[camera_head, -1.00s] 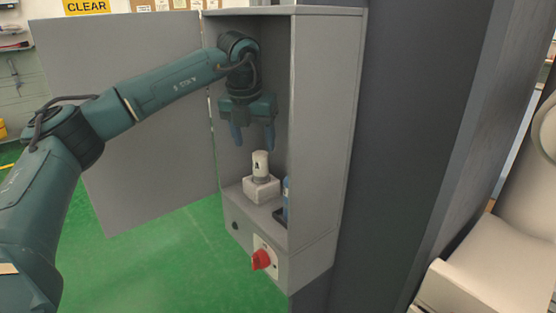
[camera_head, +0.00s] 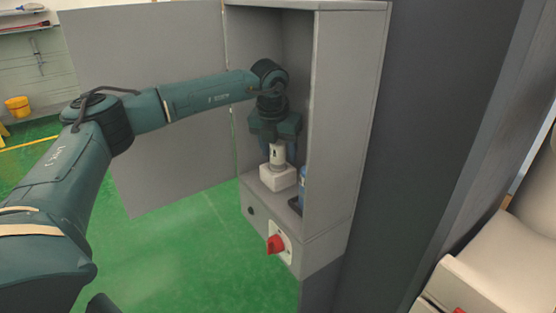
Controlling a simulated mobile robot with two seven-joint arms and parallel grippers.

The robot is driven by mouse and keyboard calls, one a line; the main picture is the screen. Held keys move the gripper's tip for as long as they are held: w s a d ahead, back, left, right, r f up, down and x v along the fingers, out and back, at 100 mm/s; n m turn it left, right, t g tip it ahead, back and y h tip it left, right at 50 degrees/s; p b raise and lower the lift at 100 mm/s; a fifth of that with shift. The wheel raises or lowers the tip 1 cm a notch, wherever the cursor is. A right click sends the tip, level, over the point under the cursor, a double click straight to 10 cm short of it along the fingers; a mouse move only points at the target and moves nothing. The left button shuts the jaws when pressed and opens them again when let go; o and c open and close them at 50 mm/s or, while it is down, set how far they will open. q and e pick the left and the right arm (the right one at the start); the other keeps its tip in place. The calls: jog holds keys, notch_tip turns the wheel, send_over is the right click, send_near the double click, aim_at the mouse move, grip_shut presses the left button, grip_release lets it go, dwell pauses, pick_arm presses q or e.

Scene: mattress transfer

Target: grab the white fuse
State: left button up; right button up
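The white fuse (camera_head: 277,156) stands upright on a white block-shaped base inside the grey open cabinet. My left gripper (camera_head: 278,152) points down from above, with one finger on each side of the fuse's upper part. The fingers look spread, and the fuse's top is hidden by the gripper body. I cannot tell whether either finger touches it. My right gripper is not in view.
A blue item (camera_head: 303,184) stands right of the fuse base on the cabinet floor. The cabinet's right wall (camera_head: 345,120) and open door (camera_head: 150,110) flank the space. A red switch knob (camera_head: 275,244) is on the lower front. Green floor (camera_head: 190,250) lies below.

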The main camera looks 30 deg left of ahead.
pick_arm(q)
jog(key=c, duration=1)
jog(key=shift+r, duration=0.1)
